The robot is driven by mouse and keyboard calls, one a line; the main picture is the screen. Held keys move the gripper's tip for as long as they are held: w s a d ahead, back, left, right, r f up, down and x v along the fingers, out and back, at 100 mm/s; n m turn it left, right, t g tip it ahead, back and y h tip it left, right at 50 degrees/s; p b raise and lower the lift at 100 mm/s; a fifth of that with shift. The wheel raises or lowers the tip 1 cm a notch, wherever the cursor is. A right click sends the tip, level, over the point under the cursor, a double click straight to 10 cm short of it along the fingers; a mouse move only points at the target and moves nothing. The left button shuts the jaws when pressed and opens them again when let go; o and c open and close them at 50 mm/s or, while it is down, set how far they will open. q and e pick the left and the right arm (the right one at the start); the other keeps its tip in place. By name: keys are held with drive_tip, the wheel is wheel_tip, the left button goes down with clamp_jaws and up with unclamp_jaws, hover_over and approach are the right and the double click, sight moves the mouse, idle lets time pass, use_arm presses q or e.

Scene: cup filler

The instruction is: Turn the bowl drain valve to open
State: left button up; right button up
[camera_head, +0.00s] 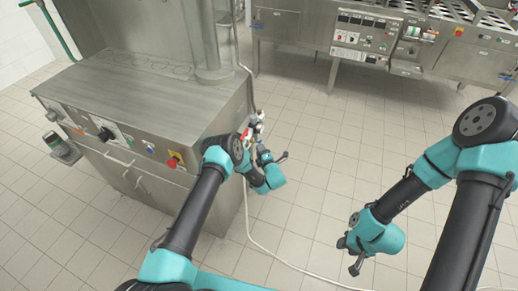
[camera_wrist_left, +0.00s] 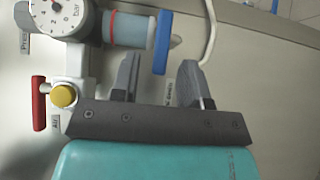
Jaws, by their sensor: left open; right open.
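The air unit (camera_head: 254,126) is on the right side of the steel machine. In the left wrist view it shows a round gauge (camera_wrist_left: 57,18), a red lever (camera_wrist_left: 39,103) and a yellow knob (camera_wrist_left: 64,95). My right gripper (camera_head: 346,243) is open and empty, over the floor.
The steel machine (camera_head: 140,85) fills the left, with knobs and a red-and-yellow stop button (camera_head: 174,160) on its front. A pale hose (camera_head: 249,215) runs down to the floor. Another steel machine (camera_head: 345,30) stands at the back. The tiled floor (camera_head: 320,170) between is clear.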

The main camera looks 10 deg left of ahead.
use_arm(q)
drive_tip(key=shift+x, duration=1.2)
drive_tip(key=shift+c, duration=0.4)
clamp_jaws()
